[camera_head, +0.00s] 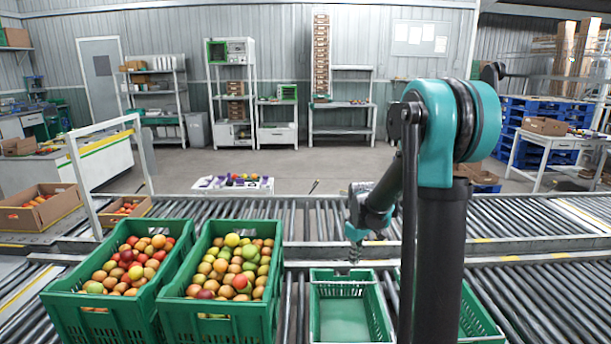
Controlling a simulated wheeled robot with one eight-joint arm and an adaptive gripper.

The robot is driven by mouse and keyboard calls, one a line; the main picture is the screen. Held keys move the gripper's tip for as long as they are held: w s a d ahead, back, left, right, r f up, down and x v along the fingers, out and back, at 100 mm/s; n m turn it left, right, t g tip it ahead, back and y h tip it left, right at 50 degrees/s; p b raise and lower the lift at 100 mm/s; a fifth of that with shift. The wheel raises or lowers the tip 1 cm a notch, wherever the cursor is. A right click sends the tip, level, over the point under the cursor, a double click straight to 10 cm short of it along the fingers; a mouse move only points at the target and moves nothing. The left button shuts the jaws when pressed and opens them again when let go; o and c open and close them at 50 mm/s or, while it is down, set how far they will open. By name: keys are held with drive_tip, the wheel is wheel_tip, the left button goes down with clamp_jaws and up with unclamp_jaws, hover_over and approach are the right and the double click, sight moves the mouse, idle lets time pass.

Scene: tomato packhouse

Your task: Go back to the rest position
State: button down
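My arm rises at the right of the middle, with its teal joint high up and its forearm reaching down and away to the left. My gripper (352,256) hangs above the far end of an empty green crate (343,276). It is small and partly merged with the dark rollers behind it, so I cannot tell whether its fingers are open or shut. I see no tomato at it.
Two green crates full of tomatoes, one at far left (62,308) and one beside it (222,312), stand on the roller conveyor (300,222). Another green crate (476,318) is partly hidden behind my arm. A white tray (233,185) with produce stands beyond the conveyor.

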drive_tip(key=s+d+m+t, duration=0.1)
drive_tip(key=s+m, duration=0.3)
drive_tip(key=s, duration=0.8)
drive_tip(key=s+d+f+m+t, duration=0.1)
drive_tip(key=s+m, duration=0.3)
drive_tip(key=s, duration=0.9)
drive_tip(key=shift+d+f+t, duration=0.2)
drive_tip(key=shift+f+t, duration=0.05)
drive_tip(key=shift+t, duration=0.15)
